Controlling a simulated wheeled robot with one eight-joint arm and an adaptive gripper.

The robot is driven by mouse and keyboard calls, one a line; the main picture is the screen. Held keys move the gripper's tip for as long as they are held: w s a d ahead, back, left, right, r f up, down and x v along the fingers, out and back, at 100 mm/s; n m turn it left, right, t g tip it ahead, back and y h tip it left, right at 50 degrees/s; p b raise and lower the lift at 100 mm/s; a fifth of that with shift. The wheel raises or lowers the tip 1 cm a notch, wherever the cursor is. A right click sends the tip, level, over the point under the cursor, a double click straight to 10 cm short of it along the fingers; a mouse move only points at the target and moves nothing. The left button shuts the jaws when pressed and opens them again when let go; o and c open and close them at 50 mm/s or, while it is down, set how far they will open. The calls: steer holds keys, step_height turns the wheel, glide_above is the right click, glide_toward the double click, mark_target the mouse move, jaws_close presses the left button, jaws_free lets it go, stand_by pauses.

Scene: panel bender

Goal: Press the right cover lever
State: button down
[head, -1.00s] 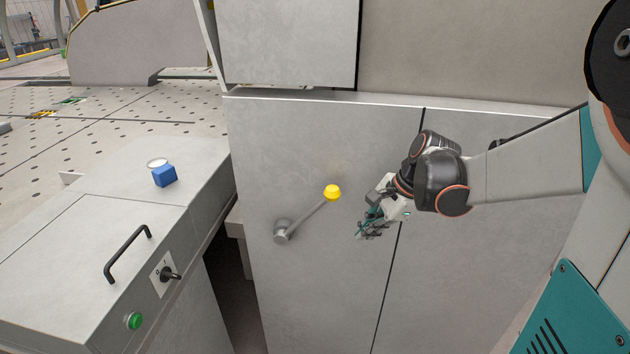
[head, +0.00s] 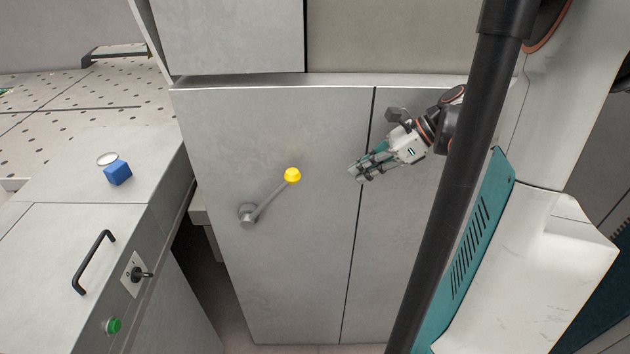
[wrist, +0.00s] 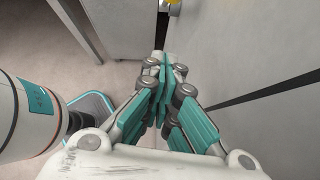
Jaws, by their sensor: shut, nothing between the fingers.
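The cover lever (head: 268,197) is a grey rod with a yellow knob (head: 292,175). It slants up to the right from a round hub on the grey cabinet front in the head view. In the wrist view a bit of the yellow knob (wrist: 174,7) shows at the top edge, partly cut off. My gripper (head: 357,174) is shut and empty. It is to the right of the knob, at about its height in the picture, with a clear gap between them. The shut fingers also show in the wrist view (wrist: 161,62), pointing toward the knob.
A control desk (head: 60,235) with a black handle (head: 92,262), a rotary switch (head: 140,275) and a green button (head: 113,326) stands at left. A blue block (head: 118,173) lies on top. The cabinet front (head: 290,275) below the lever is clear.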

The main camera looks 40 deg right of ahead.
steer(key=w+a+f, duration=0.1)
steer(key=w+a, duration=0.1)
steer(key=w+a+f, duration=0.2)
steer(key=a, duration=0.1)
steer(key=w+a+f+b, duration=0.1)
steer(key=w+a, duration=0.2)
steer(key=shift+a+f, duration=0.15)
steer(key=shift+f, duration=0.1)
steer(key=shift+r, duration=0.1)
stand_by(0.4)
